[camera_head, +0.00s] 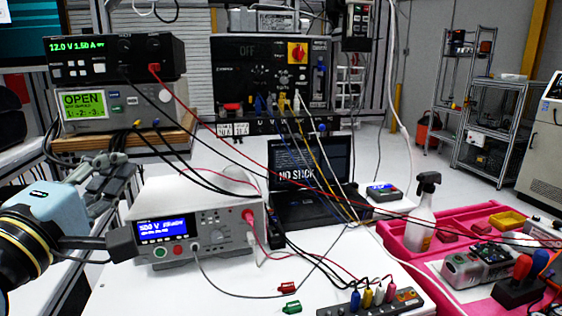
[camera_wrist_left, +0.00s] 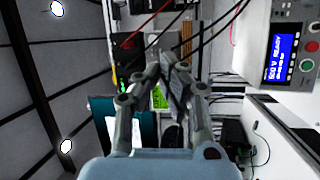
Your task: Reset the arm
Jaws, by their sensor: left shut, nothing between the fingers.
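My left gripper (camera_head: 118,160) is at the left of the head view, with a pale blue body and grey jointed fingers. It is shut and empty, raised beside the white bench's left side, in front of the stacked instruments. In the left wrist view its fingertips (camera_wrist_left: 174,70) meet, with nothing between them. A white tester with a blue display (camera_head: 163,229) stands on the bench to the right of the gripper. It also shows at the right of the left wrist view (camera_wrist_left: 283,50). My right gripper is in neither view.
A power supply (camera_head: 110,58) sits on a meter reading OPEN (camera_head: 84,104), behind the gripper. Cables hang from them across the bench. A laptop (camera_head: 310,165), a terminal strip (camera_head: 372,302), a spray bottle (camera_head: 421,215) and a pink tray (camera_head: 398,244) are farther right.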

